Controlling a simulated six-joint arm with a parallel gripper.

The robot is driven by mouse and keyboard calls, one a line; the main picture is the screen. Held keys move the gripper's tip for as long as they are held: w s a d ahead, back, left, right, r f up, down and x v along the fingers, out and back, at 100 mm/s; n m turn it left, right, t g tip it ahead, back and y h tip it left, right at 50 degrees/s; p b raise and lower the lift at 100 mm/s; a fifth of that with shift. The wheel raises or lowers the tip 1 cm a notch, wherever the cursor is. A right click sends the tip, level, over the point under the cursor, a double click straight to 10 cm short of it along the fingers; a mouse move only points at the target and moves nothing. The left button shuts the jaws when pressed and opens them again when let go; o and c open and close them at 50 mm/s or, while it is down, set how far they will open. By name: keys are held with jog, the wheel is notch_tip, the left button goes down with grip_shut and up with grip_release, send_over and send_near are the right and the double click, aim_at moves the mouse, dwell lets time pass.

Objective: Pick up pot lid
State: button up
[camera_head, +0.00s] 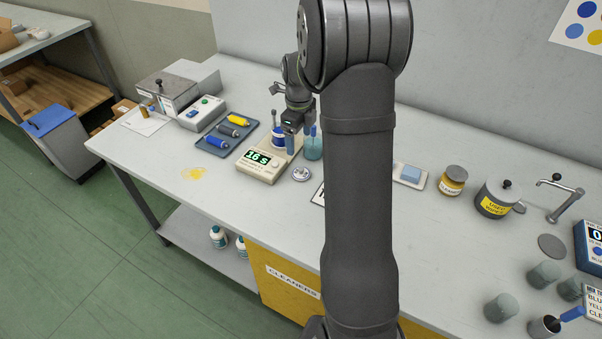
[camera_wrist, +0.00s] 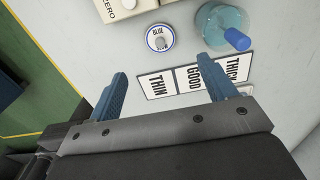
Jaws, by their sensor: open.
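The pot lid, a small white disc with a blue-lettered rim and a grey knob, lies on the bench in front of the scale in the head view (camera_head: 301,175). In the wrist view the lid (camera_wrist: 160,37) is at the top centre, beyond my fingertips and roughly in line with the gap between them. My gripper (camera_wrist: 162,67) is open and empty, its two blue fingers spread above the bench. In the head view my gripper (camera_head: 300,140) is by the scale, partly hidden by my arm. A blue pot (camera_head: 278,140) stands on the scale.
The scale (camera_head: 258,171) reads 16 S. A beaker of teal liquid (camera_wrist: 228,22) stands right of the lid. A THIN/GOOD/THICK card (camera_wrist: 192,76) lies below. A tray (camera_head: 213,146) with coloured rollers is left. Yellow spill (camera_head: 194,173) marks the bench. Bench left of the lid is mostly clear.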

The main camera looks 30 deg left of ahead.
send_over(301, 168)
jog(key=f, duration=0.7)
jog(key=shift+a, duration=0.3)
jog(key=shift+d+f, duration=0.15)
jog(key=shift+f, duration=1.2)
jog(key=shift+d+f, duration=0.15)
jog(key=shift+f, duration=1.15)
jog(key=shift+c, duration=0.5)
jog(key=c, duration=1)
